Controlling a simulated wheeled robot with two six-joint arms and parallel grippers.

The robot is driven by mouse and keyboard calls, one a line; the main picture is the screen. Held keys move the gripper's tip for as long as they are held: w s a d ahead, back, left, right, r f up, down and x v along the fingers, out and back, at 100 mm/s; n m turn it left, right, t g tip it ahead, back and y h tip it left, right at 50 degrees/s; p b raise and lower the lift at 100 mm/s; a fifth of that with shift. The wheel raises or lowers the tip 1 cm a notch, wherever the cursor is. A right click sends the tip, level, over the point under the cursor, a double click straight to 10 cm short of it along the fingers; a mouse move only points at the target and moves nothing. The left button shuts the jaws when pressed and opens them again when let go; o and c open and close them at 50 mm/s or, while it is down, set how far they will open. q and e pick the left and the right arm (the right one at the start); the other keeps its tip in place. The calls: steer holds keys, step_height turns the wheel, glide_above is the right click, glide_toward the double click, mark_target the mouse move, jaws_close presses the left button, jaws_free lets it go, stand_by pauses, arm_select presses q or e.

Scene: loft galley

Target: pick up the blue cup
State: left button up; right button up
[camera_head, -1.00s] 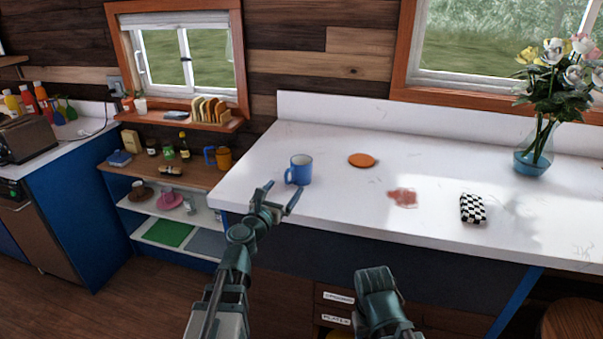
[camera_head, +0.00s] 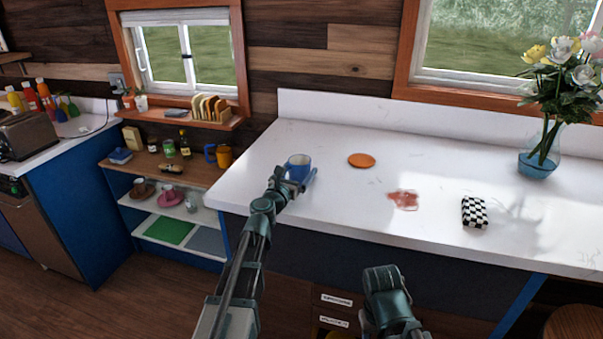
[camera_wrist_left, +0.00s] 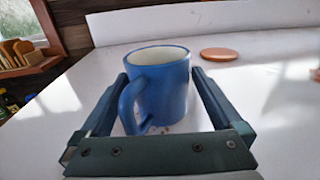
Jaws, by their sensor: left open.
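The blue cup (camera_head: 299,166) stands upright on the white counter near its left end, partly hidden by my left gripper in the head view. In the left wrist view the cup (camera_wrist_left: 172,88) shows its pale inside, and its handle points toward the camera and left. My left gripper (camera_head: 294,176) is open, with one finger on each side of the cup. In the left wrist view the left gripper's fingers (camera_wrist_left: 160,95) flank the cup, and I cannot tell whether either touches it. My right gripper's jaws are not visible; only part of that arm shows at the bottom.
An orange disc (camera_head: 362,160) lies right of the cup on the white counter (camera_head: 340,205). A red stain (camera_head: 403,200), a checkered block (camera_head: 474,212) and a flower vase (camera_head: 540,160) are farther right.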

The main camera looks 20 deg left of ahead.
arm_select(q)
steer(key=shift+w, duration=0.35)
steer(key=shift+s, duration=0.1)
steer(key=c, duration=1.3)
steer(key=shift+c, duration=0.2)
steer(key=shift+r, duration=0.2)
